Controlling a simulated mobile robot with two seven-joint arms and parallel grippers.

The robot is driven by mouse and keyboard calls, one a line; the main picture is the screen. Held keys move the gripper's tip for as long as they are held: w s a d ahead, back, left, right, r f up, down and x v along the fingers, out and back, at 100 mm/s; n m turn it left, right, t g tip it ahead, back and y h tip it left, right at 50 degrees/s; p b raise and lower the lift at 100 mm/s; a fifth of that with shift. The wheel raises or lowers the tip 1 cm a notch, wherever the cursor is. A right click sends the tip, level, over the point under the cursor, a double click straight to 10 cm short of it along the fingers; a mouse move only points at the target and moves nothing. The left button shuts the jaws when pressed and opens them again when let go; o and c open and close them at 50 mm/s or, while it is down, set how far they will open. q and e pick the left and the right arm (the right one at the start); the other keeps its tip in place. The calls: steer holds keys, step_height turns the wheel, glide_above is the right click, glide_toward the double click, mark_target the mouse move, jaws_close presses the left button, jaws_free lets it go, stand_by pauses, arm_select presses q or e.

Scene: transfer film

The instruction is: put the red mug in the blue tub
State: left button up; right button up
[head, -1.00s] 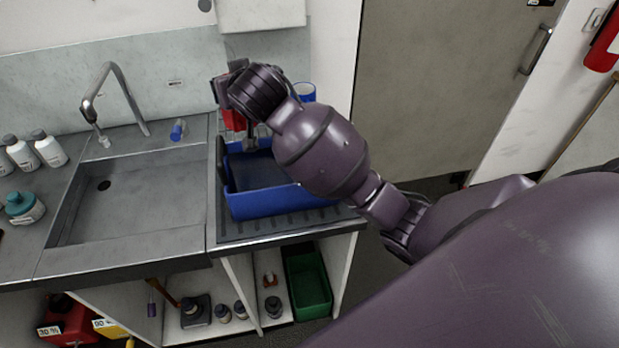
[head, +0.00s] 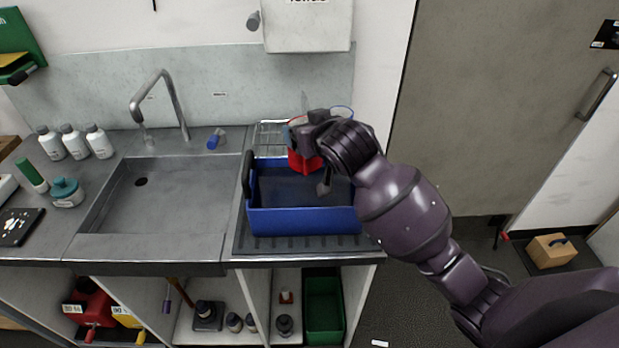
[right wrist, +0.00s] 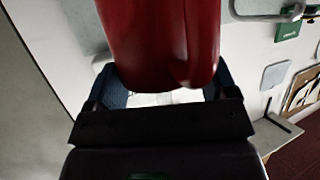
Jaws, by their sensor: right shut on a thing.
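The red mug (head: 304,161) is in my right gripper (head: 312,135), seen at the back of the blue tub (head: 305,222) in the head view. Its lower part overlaps the tub's interior; I cannot tell whether it is below the rim. In the right wrist view the mug (right wrist: 165,40) fills the top middle, between the fingers of my right gripper (right wrist: 163,90). The right gripper is shut on it. The tub stands on the ribbed drainboard beside the sink, with a dark handle at its left end. My left gripper is not in view.
The sink (head: 165,190) with its tap (head: 170,100) lies left of the tub. A wire rack (head: 270,135) and a blue-rimmed item (head: 342,110) stand behind the tub. White bottles (head: 75,142) are at the far left. A dispenser (head: 308,25) hangs above.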

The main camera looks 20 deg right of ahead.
step_height(320, 180, down, 13)
steer(key=shift+r, duration=0.2)
stand_by(0.3)
steer(key=shift+f, duration=0.6)
steer(key=o, duration=1.4)
steer(key=v, duration=0.8)
steer(key=r+v, duration=0.1)
steer(key=v, duration=0.3)
steer(key=shift+r, duration=0.1)
